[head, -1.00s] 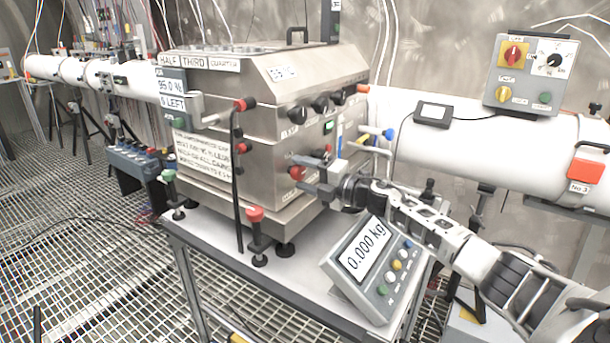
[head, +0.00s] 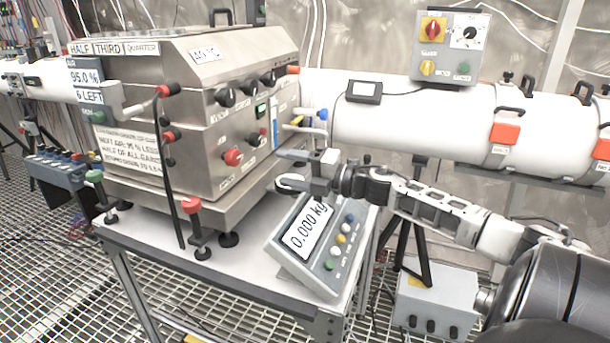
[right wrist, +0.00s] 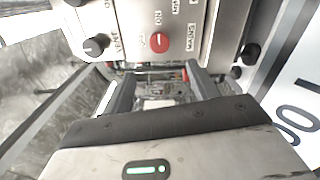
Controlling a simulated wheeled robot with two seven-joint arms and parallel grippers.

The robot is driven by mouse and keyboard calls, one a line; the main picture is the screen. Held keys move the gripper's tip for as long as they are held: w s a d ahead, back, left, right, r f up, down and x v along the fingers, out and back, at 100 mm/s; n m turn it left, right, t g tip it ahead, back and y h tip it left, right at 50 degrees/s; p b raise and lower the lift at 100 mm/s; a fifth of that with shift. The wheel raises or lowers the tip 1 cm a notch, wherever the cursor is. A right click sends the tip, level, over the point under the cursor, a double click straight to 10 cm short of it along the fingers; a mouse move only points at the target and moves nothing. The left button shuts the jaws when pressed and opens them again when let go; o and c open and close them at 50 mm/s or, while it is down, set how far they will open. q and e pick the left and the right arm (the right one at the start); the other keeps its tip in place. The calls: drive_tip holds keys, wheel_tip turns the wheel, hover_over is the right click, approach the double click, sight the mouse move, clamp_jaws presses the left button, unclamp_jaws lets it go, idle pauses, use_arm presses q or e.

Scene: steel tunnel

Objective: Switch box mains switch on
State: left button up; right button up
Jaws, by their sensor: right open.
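The grey switch box (head: 447,50) is mounted above the white pipe at the upper right of the head view. Its red rotary switch (head: 433,28) sits on a yellow plate at the upper left of its face. The handle's setting is too small to tell surely. My right gripper (head: 284,170) is open and empty, left of and well below the box, in front of the steel machine. The right wrist view shows its two fingers (right wrist: 158,80) apart with nothing between them; the switch box is not recognisable there. My left gripper is not in view.
The steel machine (head: 190,100) with knobs and levers stands on a table (head: 140,238). A scale display (head: 308,232) reading 0.000 kg sits below my right gripper. The white pipe (head: 400,125) carries a small display (head: 364,91) and red-tagged clamps. A grey box (head: 432,302) stands lower right.

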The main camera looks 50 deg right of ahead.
drive_tip(key=shift+v, duration=1.6)
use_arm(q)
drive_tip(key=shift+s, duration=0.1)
